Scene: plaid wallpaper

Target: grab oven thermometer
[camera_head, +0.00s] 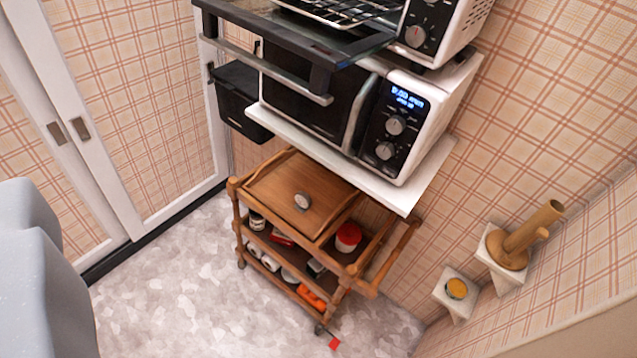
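My gripper's fingers do not show in this view. A smooth grey-blue shape fills the lower left edge; I cannot tell whether it is part of me.
A white shelf (425,180) with a microwave (392,125) overhangs behind the cart. An open oven door (285,45) juts out above. Wall shelves stand at right. The cart's lower shelves hold several items. Speckled floor (180,300) is clear in front.

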